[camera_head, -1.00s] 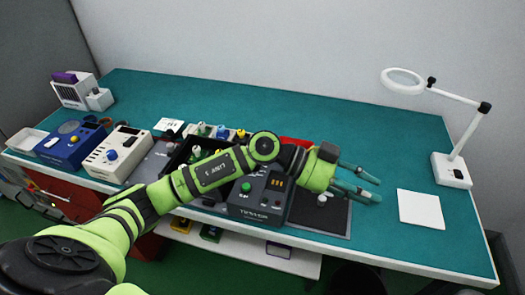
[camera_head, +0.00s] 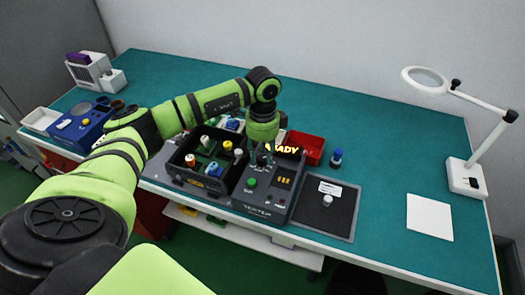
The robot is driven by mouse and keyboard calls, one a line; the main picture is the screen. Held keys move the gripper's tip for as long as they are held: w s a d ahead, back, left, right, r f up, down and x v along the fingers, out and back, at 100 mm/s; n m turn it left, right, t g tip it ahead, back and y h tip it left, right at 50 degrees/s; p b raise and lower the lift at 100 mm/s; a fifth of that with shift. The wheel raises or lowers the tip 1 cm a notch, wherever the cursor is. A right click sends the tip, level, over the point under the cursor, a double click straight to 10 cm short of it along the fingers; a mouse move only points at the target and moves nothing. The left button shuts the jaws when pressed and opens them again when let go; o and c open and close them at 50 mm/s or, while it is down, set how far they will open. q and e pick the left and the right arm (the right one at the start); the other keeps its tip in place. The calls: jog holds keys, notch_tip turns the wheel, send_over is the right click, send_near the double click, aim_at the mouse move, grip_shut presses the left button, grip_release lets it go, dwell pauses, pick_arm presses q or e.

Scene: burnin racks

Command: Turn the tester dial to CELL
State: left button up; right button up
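The tester (camera_head: 266,207) is a dark box near the front edge of the table, with a lit display (camera_head: 289,150) of which "ADY" shows. My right gripper is not in view.
A black crate (camera_head: 179,178) with several capped cells stands left of the tester. A red bin (camera_head: 313,143) is behind it. A dark mat (camera_head: 338,222) with a small white-topped piece lies right, and a blue-capped cell (camera_head: 336,158) stands behind the mat. A lamp (camera_head: 466,178) stands far right.

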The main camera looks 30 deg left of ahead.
pick_arm(q)
jog(key=shift+f, duration=0.65)
jog(key=shift+c, duration=0.4)
grip_shut()
jog(key=shift+d, duration=0.1)
